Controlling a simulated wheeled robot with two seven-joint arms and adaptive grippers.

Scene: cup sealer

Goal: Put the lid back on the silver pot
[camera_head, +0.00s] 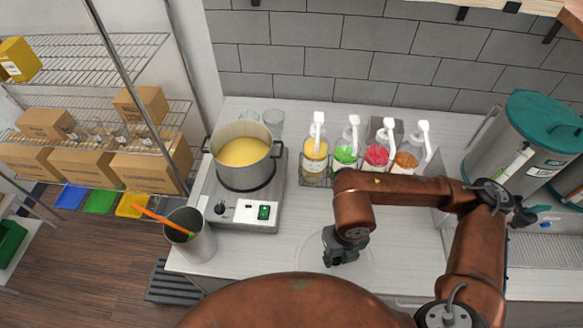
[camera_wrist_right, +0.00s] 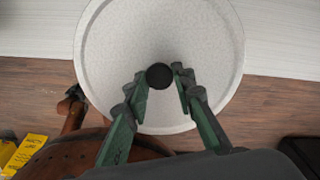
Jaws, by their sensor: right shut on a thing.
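The silver pot (camera_head: 246,177) stands open on the hot plate at the left of the counter, with yellow liquid (camera_head: 243,152) in it. A round, see-through lid (camera_head: 312,252) is near the counter's front edge. In the right wrist view the lid (camera_wrist_right: 115,45) looks pale, with a round black knob (camera_wrist_right: 160,76) in its middle. My right gripper (camera_head: 342,262) is shut on the knob, in front and to the right of the pot. In the wrist view its fingertips (camera_wrist_right: 160,80) are on both sides of the knob. I cannot tell how high the lid is. My left gripper is not clearly seen.
The hot plate (camera_head: 240,212) has a green switch. A metal cup (camera_head: 192,240) with an orange-handled utensil stands to its front left. Several pump bottles (camera_head: 315,158) stand in a rack right of the pot. Glasses (camera_head: 273,122) stand behind it. A large teal-lidded container (camera_head: 520,140) is at right.

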